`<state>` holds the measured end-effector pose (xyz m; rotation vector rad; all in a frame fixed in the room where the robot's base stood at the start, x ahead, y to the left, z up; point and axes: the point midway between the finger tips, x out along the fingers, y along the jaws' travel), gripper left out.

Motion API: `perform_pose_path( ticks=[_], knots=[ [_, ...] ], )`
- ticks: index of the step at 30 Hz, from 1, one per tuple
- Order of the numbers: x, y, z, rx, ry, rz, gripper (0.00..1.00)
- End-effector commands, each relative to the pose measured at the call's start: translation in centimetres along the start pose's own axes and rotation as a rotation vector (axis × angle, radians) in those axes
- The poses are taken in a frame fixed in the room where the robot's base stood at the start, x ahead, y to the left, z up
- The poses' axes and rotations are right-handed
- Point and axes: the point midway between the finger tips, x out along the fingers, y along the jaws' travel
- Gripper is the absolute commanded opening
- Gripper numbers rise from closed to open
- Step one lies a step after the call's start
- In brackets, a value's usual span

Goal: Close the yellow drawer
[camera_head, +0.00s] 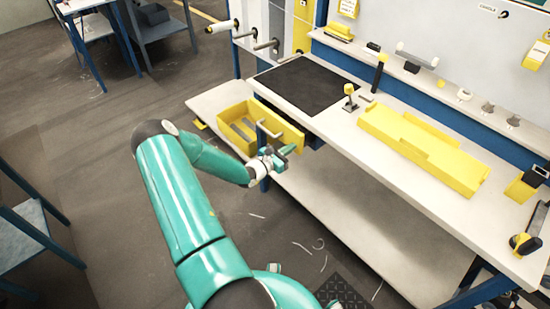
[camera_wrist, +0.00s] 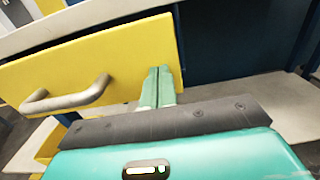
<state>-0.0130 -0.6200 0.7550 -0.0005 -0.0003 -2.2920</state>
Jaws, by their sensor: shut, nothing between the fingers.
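My gripper (camera_head: 288,150) is shut and empty, at the right end of the drawer front. In the wrist view its two fingertips (camera_wrist: 159,72) lie together before the right part of the front, right of the handle. I cannot tell whether they touch it.
The workbench top (camera_head: 400,185) holds a long yellow tray (camera_head: 425,150) and a black mat (camera_head: 307,85). A lower shelf (camera_head: 350,225) runs under the bench. A blue table (camera_head: 30,235) stands at the left. The floor between is mostly clear.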

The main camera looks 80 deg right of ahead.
Motion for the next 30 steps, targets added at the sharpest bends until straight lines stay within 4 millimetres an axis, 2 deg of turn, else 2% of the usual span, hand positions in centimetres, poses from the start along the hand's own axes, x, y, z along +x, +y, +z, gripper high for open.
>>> perform_pose_path(
  ticks=[1, 6, 12, 30],
  knots=[
    [1.2, -0.1, 0.0, -0.001, -0.002, -0.001, 0.0],
    [4.3, -0.1, 0.0, -0.001, -0.001, -0.001, 0.0],
    [6.2, -0.1, 0.0, 0.0, 0.0, -0.001, 0.0],
    [7.1, 0.0, 0.1, -0.001, -0.001, 0.0, 0.0]
  ],
)
